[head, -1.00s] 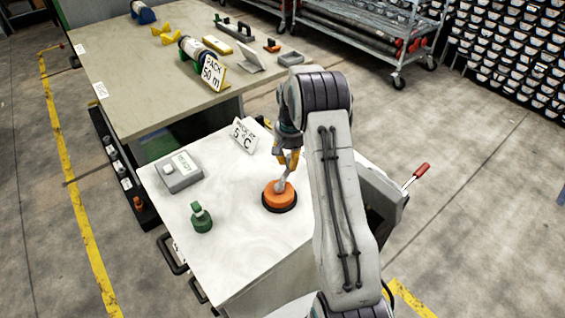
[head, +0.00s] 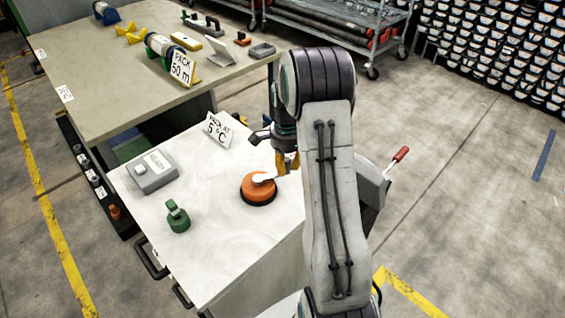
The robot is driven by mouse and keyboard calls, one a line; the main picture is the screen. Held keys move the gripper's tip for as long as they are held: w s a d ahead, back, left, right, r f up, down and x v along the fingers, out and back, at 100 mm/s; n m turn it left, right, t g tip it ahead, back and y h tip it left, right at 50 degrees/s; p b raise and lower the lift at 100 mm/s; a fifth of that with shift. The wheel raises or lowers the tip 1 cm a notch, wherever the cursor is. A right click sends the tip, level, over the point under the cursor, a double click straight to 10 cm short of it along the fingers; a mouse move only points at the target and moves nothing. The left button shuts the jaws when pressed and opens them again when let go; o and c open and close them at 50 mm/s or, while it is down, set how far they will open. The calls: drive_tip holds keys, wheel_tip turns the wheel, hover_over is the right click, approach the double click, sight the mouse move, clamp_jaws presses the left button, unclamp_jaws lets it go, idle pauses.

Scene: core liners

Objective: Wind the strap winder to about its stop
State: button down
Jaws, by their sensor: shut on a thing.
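The strap winder appears to be the orange round drum (head: 257,189) with a dark base, on the white cabinet top. A pale crank arm (head: 265,178) lies across its top and points right, towards my gripper. My gripper (head: 286,164), with orange-yellow fingers, is at the outer end of this crank arm and shut on it. My arm comes from the right and partly covers the gripper. The exact grip contact is too small to see clearly.
A green knobbed object (head: 177,217), a grey box with a display (head: 152,172) and a "5 °C" sign (head: 217,130) stand on the cabinet. A red-handled lever (head: 399,155) sticks out on the right. A workbench (head: 90,95) with several items is behind.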

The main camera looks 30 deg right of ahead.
drive_tip(key=s+m, duration=0.1)
drive_tip(key=s+a+m+b, duration=0.1)
drive_tip(key=shift+s+f+m, duration=0.15)
drive_tip(key=shift+f+m, duration=0.05)
drive_tip(key=shift+m, duration=0.2)
drive_tip(key=s+m, duration=0.1)
drive_tip(key=s+a+m+b, duration=0.1)
drive_tip(key=m, duration=0.1)
drive_tip(key=shift+a+m, duration=0.3)
drive_tip(key=a+m, duration=0.1)
drive_tip(key=s+m, duration=0.1)
drive_tip(key=a+m+b, duration=0.1)
drive_tip(key=m, duration=0.1)
drive_tip(key=shift+s+a, duration=0.3)
drive_tip(key=shift+s+a+r, duration=0.1)
drive_tip(key=shift+s+a, duration=0.05)
drive_tip(key=shift+a, duration=0.25)
drive_tip(key=c, duration=1.1)
unclamp_jaws()
drive_tip(key=shift+o, duration=0.2)
drive_tip(key=shift+r, duration=0.1)
